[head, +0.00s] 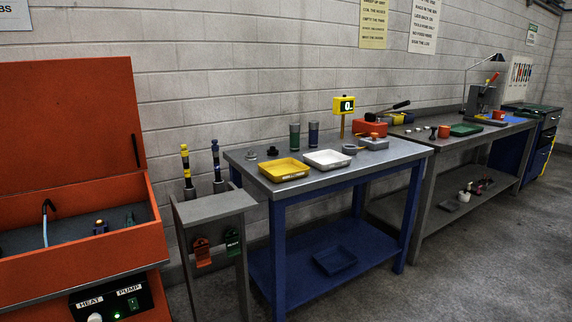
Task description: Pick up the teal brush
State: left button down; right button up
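I cannot make out a teal brush for certain. A small dark green-teal thing (130,218) stands inside the open orange washer tub (88,262) at the left; it is too small to tell whether it is the brush. A small blue and yellow object (100,227) is to its left in the tub. A light blue hose (45,225) with a dark curved top rises farther left. Neither of my grippers is in view.
The tub's orange lid (65,120) stands open. A grey stand (215,206) sits between the tub and a blue-legged table (375,160) holding a yellow tray (283,170) and white tray (327,159). A long grey bench (460,140) stands beyond. The floor at front right is clear.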

aim_at(130, 219)
jog(key=u, duration=1.25)
